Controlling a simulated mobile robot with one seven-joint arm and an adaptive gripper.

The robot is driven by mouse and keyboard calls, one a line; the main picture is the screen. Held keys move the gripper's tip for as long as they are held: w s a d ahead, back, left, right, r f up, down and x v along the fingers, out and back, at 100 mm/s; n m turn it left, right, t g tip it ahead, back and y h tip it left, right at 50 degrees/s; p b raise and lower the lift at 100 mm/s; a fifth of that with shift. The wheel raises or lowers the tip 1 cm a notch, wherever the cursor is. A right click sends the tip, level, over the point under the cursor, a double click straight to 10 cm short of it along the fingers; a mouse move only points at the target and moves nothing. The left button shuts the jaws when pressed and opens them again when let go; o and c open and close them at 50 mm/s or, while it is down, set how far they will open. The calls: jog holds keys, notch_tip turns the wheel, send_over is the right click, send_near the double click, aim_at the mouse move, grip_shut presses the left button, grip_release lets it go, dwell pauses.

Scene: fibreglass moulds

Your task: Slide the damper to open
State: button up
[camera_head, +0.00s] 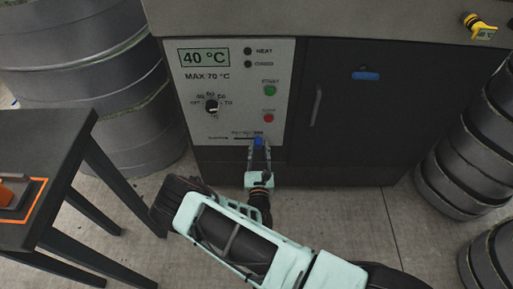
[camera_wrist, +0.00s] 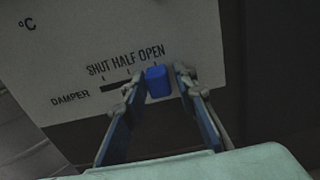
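The damper's blue slider knob (camera_head: 258,142) is at the bottom right of the white control panel (camera_head: 236,100). In the wrist view the blue knob (camera_wrist: 158,80) stands at the right end of the damper slot (camera_wrist: 113,87), below the word OPEN; the dark slot shows to its left under SHUT and HALF. My gripper (camera_wrist: 158,82) points at the panel with one finger on each side of the knob. A narrow gap shows between the knob and each finger, so the gripper looks open around it. My gripper (camera_head: 259,160) also shows low at the panel in the head view.
The panel has a 40 °C display (camera_head: 203,57), a dial (camera_head: 211,106), a green button (camera_head: 270,91) and a red button (camera_head: 268,118). A dark door (camera_head: 350,115) is to its right. A dark table (camera_head: 40,150) stands left; ribbed grey drums (camera_head: 470,150) stand right.

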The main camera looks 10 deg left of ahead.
jog(key=shift+o, duration=1.2)
jog(key=shift+d, duration=0.15)
jog(key=shift+r, duration=0.1)
notch_tip(320, 180, up, 10)
jog(key=shift+f, duration=0.1)
